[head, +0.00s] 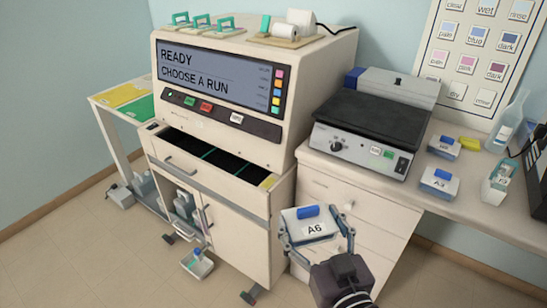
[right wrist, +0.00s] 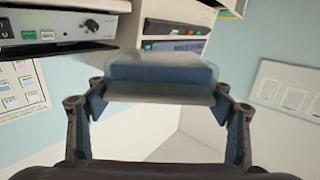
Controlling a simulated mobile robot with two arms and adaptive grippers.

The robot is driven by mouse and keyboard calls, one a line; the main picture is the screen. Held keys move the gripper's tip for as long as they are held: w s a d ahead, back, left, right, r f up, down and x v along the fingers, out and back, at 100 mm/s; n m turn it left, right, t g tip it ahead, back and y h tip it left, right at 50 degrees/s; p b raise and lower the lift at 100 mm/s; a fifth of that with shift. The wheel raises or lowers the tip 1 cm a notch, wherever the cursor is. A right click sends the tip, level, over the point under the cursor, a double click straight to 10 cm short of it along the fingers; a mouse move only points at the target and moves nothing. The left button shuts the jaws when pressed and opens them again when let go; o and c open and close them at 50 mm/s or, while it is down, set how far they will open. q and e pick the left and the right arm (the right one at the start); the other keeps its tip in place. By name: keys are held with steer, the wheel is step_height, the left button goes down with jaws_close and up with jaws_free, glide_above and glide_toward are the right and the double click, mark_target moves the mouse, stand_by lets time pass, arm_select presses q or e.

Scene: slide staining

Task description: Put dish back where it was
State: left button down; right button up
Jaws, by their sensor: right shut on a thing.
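A white dish labelled A6 (head: 300,227) with a blue grip on its lid is held in front of the cabinet's right side. My right gripper (head: 318,230) is shut on it, with one finger at each side. The dish is clear of the bench and the floor. In the right wrist view the dish (right wrist: 163,72) sits between the fingertips (right wrist: 160,92); its label is not readable there. Similar dishes stand on the bench: A3 (head: 439,183) and another behind it (head: 443,148). My left gripper is not in view.
The staining machine (head: 225,75) reads "READY, CHOOSE A RUN"; a drawer (head: 183,163) below it is open. A hotplate-like device (head: 372,118) stands on the bench (head: 400,192). A rack (head: 500,182) and a clear flask (head: 507,120) stand at the right. A small tray (head: 200,268) hangs low before the cabinet.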

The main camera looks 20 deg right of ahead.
steer(key=shift+a, duration=0.1)
steer(key=a+r+n+g+y, duration=0.2)
steer(key=a+n+g+y, duration=0.7)
steer(key=a+n+y, duration=0.3)
steer(key=a+y, duration=0.3)
steer(key=a, duration=0.1)
steer(key=shift+a, duration=0.35)
stand_by(0.4)
steer(key=shift+n+g+y, duration=0.3)
